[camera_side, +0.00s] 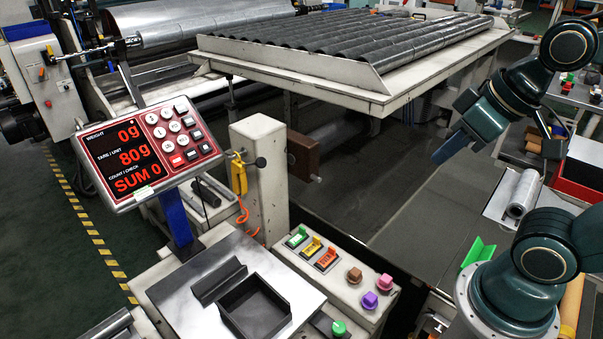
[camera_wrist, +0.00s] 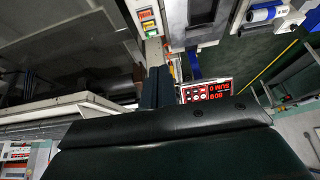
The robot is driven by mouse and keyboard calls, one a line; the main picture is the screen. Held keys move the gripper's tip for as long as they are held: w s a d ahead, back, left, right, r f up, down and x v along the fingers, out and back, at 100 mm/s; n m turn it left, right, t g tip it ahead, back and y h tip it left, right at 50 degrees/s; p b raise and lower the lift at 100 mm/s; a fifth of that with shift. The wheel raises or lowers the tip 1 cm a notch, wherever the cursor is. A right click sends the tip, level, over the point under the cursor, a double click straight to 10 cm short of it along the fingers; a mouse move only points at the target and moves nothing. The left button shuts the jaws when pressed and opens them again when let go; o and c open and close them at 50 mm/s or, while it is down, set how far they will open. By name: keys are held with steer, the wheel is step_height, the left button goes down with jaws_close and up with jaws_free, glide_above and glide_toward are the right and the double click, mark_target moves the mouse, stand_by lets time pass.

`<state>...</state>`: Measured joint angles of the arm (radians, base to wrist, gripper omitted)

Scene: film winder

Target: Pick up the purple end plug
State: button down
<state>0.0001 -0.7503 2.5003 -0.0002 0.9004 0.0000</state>
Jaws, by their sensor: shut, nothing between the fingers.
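The purple end plug (camera_side: 370,300) stands on the grey-white control box in the side view, at the front of a small group with a brown plug (camera_side: 355,275) and a pink plug (camera_side: 384,282). My gripper (camera_side: 440,157) is up and to the right of it, well apart, with blue fingers shut and empty. In the wrist view my gripper (camera_wrist: 157,72) shows as two dark blue fingers close together. I cannot make out the purple plug in the wrist view.
A black tray (camera_side: 283,332) and a scale display (camera_side: 148,150) stand left of the plugs. Green, yellow and orange switches (camera_side: 313,246) sit behind them. A white post (camera_side: 259,150) rises nearby. A table of dark rolls (camera_side: 380,97) stands at the back.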

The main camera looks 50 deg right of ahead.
steer(key=c, duration=2.1)
jaws_free()
steer(key=o, duration=1.2)
steer(key=shift+c, duration=0.2)
steer(key=shift+w, duration=0.1)
